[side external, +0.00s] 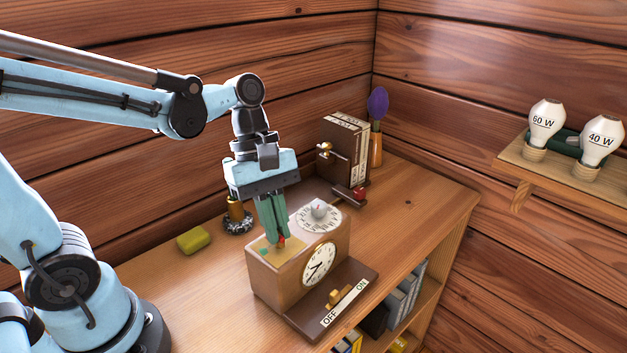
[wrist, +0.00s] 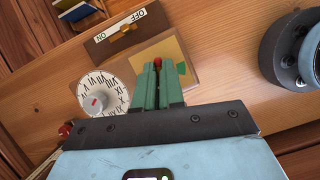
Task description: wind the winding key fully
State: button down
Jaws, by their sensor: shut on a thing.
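A wooden clock box (side external: 280,284) with a white clock face (side external: 318,264) stands on the bench. My gripper (side external: 277,239) points down onto the left part of its top, over a pale yellow plate (side external: 262,248). Its green fingers are shut on a small red piece, the winding key (side external: 282,241), and hide most of it. In the wrist view the red key (wrist: 157,62) shows between the fingertips (wrist: 157,75). I cannot tell how far it is turned. Beside it on the box top is a numbered dial with a silver knob (side external: 319,210), also in the wrist view (wrist: 97,103).
An OFF/ON plate with a brass switch (side external: 338,298) lies before the clock. A brown case with a crank (side external: 345,138) and a purple-topped item (side external: 377,104) stand behind. A yellow block (side external: 193,240) lies left. Bulbs (side external: 546,124) stand on the wall shelf. The bench's right end is clear.

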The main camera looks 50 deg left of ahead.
jog(key=m, duration=0.2)
jog(key=m+g, duration=0.1)
jog(key=m, duration=0.1)
jog(key=shift+w+m+g+y, duration=0.2)
jog(key=shift+m+g+y, duration=0.1)
jog(key=shift+m+y, duration=0.1)
jog(key=m+g+y, duration=0.1)
jog(key=m, duration=0.4)
jog(key=shift+d, duration=0.2)
jog(key=m+y, duration=0.1)
jog(key=m, duration=0.1)
jog(key=m+y, duration=0.1)
jog(key=m, duration=0.2)
jog(key=shift+w+d+g, duration=0.1)
jog(key=shift+d+g, duration=0.05)
jog(key=shift+g, duration=0.25)
jog(key=m+y, duration=0.2)
jog(key=m, duration=0.2)
jog(key=shift+d+m, duration=0.1)
jog(key=shift+m, duration=0.2)
jog(key=c, duration=1.2)
grip_release()
jog(key=shift+c, duration=0.2)
jog(key=shift+r, duration=0.1)
jog(key=v, duration=1.2)
